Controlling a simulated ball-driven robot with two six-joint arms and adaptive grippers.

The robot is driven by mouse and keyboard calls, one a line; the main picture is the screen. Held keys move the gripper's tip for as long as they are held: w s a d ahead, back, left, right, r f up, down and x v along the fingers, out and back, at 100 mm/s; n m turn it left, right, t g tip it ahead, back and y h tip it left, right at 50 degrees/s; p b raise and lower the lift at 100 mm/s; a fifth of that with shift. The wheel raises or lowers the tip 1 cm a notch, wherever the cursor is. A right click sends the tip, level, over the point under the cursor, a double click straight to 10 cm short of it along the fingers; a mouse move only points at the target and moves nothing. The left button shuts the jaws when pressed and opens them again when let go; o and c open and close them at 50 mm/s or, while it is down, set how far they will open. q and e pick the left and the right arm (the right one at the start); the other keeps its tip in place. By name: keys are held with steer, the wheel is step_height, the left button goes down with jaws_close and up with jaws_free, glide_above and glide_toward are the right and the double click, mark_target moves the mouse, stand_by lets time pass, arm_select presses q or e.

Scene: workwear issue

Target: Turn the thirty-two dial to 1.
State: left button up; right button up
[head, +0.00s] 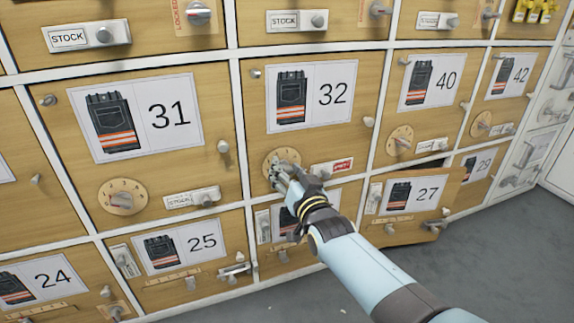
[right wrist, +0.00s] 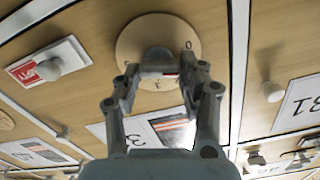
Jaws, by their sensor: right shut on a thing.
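The thirty-two dial (head: 270,160) is a round tan disc at the lower left of the wooden locker door marked 32 (head: 312,98). My right gripper (head: 282,172) reaches it from the lower right and covers much of it in the head view. In the right wrist view the dial (right wrist: 130,42) shows its grey knob between the fingertips of my right gripper (right wrist: 160,72), which is shut on the knob. Some dial figures show at the rim, but the knob's setting cannot be read. My left gripper is not in view.
The dial of locker 31 (head: 125,196) sits to the left. The door of locker 27 (head: 422,195) stands ajar at the right. Grey floor (head: 470,245) is clear below.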

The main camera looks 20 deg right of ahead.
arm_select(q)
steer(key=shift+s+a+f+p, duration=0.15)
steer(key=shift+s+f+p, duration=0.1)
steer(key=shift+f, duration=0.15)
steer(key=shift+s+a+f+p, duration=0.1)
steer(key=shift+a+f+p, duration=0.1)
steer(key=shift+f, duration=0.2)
arm_select(e)
steer(key=shift+m, duration=1.2)
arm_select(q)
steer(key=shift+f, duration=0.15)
arm_select(e)
steer(key=shift+d, duration=0.1)
steer(key=o, duration=1.2)
steer(key=shift+c, duration=0.2)
steer(key=s, duration=1.2)
steer(key=shift+d, duration=0.2)
